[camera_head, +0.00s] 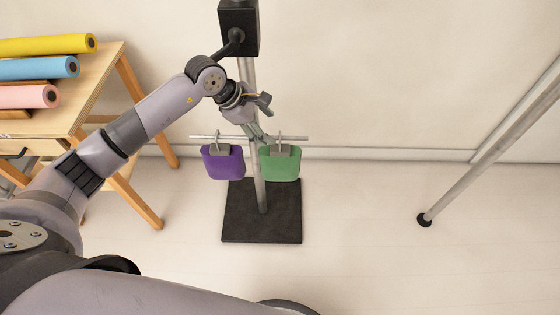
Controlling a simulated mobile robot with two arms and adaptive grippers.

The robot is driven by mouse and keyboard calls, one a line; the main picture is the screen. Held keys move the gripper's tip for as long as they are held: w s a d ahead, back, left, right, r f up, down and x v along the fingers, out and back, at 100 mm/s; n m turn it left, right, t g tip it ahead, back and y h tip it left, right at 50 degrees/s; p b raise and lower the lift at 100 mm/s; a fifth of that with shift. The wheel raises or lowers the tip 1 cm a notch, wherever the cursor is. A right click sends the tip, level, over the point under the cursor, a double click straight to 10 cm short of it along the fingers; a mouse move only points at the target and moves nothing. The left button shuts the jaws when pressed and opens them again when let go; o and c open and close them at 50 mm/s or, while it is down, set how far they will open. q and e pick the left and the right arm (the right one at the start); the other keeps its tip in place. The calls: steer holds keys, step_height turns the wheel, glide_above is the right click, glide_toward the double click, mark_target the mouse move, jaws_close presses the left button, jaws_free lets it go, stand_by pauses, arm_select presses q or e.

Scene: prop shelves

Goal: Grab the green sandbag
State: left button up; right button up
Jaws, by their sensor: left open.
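The green sandbag (282,167) hangs from the right side of a short crossbar on a metal stand. A purple sandbag (223,163) hangs from the left side of the same bar. My left gripper (264,122) is open, just above the crossbar and up and slightly left of the green sandbag. One finger reaches down close to the green sandbag's hanger; I cannot tell whether it touches. Nothing shows between the fingers. My right gripper is not in view.
The stand's dark square base (262,228) sits on the pale floor. A wooden table (95,92) with yellow, blue and pink rolls stands at left. A slanted metal pole (490,148) stands at right. The floor between stand and pole is clear.

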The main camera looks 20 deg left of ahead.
mark_target(279, 136)
arm_select(q)
steer(key=x, duration=0.3)
steer(key=shift+w+d+f, duration=0.15)
steer(key=shift+f, duration=0.05)
steer(key=x, duration=0.3)
steer(key=p+x, duration=0.1)
steer(key=x, duration=0.1)
steer(key=shift+w+a+f, duration=0.25)
steer(key=shift+w+f, duration=0.05)
steer(key=shift+w, duration=0.05)
